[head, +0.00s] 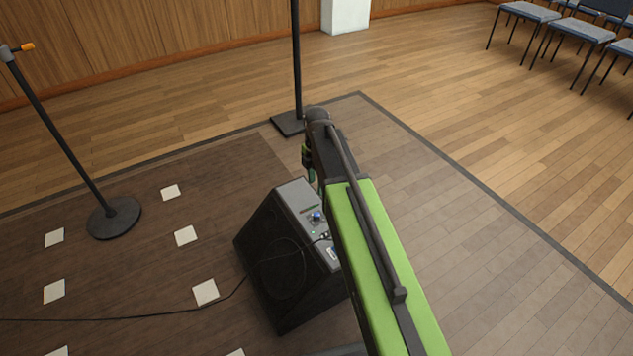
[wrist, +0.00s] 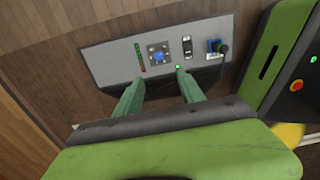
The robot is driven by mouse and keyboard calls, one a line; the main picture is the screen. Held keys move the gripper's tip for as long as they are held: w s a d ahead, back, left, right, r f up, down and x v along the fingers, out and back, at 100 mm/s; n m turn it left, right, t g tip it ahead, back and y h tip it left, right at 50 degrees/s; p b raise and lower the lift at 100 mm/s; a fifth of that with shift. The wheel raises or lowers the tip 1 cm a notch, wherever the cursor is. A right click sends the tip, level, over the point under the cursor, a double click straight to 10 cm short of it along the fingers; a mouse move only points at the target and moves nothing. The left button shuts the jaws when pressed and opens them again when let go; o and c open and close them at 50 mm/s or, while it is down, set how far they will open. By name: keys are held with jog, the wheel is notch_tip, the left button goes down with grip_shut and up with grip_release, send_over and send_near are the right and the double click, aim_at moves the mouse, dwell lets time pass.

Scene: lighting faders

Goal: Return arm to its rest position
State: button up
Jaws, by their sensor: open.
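My arm reaches forward in the head view, with its green upper link over the floor beside a black wedge-shaped speaker (head: 275,262). My gripper (head: 307,165) is partly hidden by the arm there, near the top of the speaker. In the wrist view my gripper (wrist: 160,92) shows two green fingers set apart with nothing between them. Beyond the fingertips is the speaker's grey control panel (wrist: 120,65), with a blue knob (wrist: 158,55), a row of small lights, a dark switch (wrist: 187,46) and a plugged blue connector (wrist: 214,46).
A pole on a square black base (head: 288,123) stands behind the arm. A stand with a round base (head: 114,217) is at the left. White squares (head: 185,236) and a cable (head: 130,318) lie on the dark floor. Chairs (head: 575,28) stand far right. Floor right of my arm is clear.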

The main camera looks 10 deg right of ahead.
jog(key=shift+r, duration=0.65)
jog(key=s+m, duration=1.4)
jog(key=m, duration=0.8)
notch_tip(320, 180, up, 36)
jog(key=p, duration=3.6)
jog(key=shift+s+a+r, duration=0.15)
jog(key=shift+s+a, duration=0.05)
jog(key=shift+a, duration=0.05)
